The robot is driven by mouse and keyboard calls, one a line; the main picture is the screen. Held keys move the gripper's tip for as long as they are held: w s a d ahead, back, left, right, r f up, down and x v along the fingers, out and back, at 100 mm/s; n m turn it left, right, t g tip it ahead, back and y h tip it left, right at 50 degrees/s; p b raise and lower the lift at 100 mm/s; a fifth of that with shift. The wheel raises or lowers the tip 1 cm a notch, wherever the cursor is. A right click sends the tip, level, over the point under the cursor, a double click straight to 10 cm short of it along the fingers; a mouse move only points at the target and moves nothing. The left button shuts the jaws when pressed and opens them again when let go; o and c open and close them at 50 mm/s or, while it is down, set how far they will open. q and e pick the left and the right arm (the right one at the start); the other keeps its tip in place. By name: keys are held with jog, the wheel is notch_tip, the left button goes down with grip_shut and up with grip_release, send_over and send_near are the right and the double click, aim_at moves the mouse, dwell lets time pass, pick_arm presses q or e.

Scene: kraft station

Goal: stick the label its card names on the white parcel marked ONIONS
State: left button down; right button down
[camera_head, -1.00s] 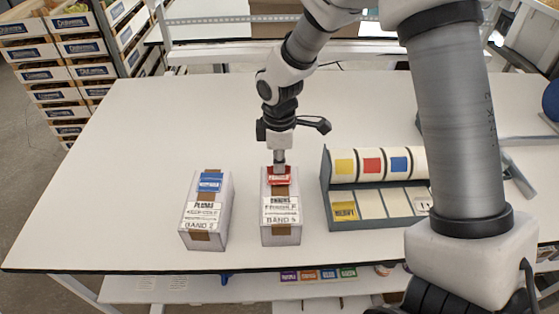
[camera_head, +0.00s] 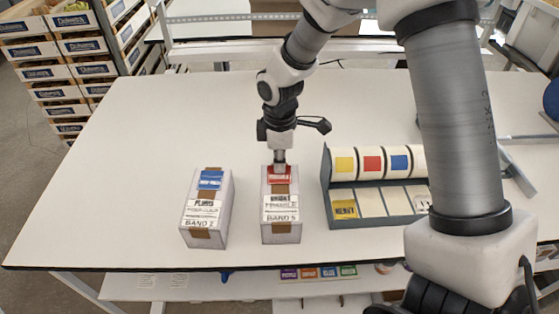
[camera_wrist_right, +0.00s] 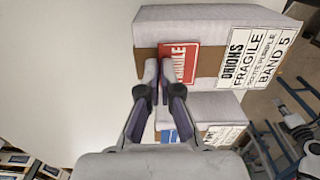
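The white parcel marked ONIONS (camera_head: 281,234) stands on the table. Its card (camera_wrist_right: 253,58) reads ONIONS, FRAGILE, a partly legible line and BAND 5. A red FRAGILE label (camera_wrist_right: 180,62) lies against the parcel's top over the brown tape; it also shows in the head view (camera_head: 285,178). My right gripper (camera_wrist_right: 159,74) is at the parcel's top, its fingers close together on the label's edge. Whether the label is fully stuck down cannot be told. The label dispenser (camera_head: 327,190) to the right holds yellow, red and blue rolls. My left gripper is out of view.
A second white parcel (camera_head: 205,237), marked PLUMS with a blue label, stands just left of the ONIONS parcel. My right arm hides the dispenser's right end. The table (camera_head: 120,150) is clear at the left and back. Stacked crates (camera_head: 60,60) stand beyond the back left.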

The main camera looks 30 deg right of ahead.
jog(key=shift+f, duration=0.1)
jog(key=c, duration=1.2)
grip_release()
jog(key=shift+c, duration=0.2)
notch_tip(320, 180, up, 5)
jog(key=p, duration=0.5)
jog(key=shift+f, duration=0.2)
